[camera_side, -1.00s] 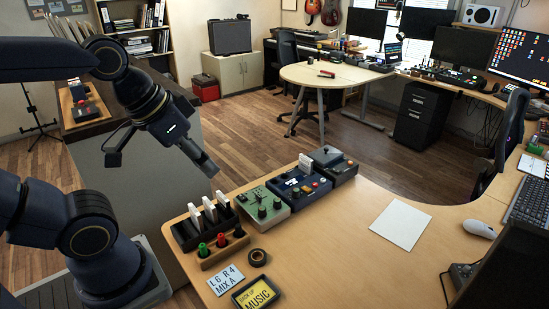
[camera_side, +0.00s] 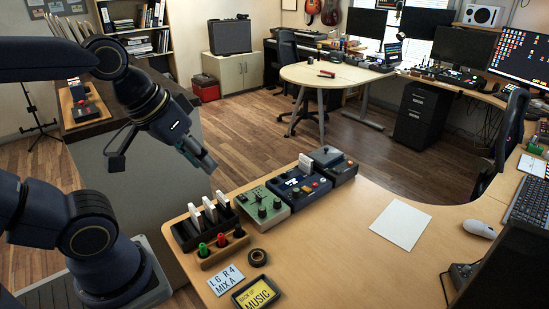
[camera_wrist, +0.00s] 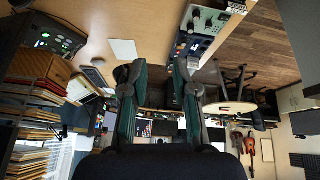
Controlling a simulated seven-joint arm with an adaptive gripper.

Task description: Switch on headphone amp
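No label readable here marks the headphone amp. Candidates are a row of boxes on the near wooden desk: a green box with dark knobs (camera_side: 264,206), a dark blue box with coloured buttons and white cards (camera_side: 299,186), and a grey-topped dark box (camera_side: 334,165). In the wrist view, the green box (camera_wrist: 207,20) and the blue box (camera_wrist: 196,45) show at the top. Switch positions are too small to tell. My gripper (camera_side: 205,162) hangs in the air left of and above the row, touching nothing. In the wrist view my gripper (camera_wrist: 157,72) has its fingers apart and empty.
A black rack with white cards (camera_side: 187,236) and a wooden holder with coloured plugs (camera_side: 208,257) stand beside the green box.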

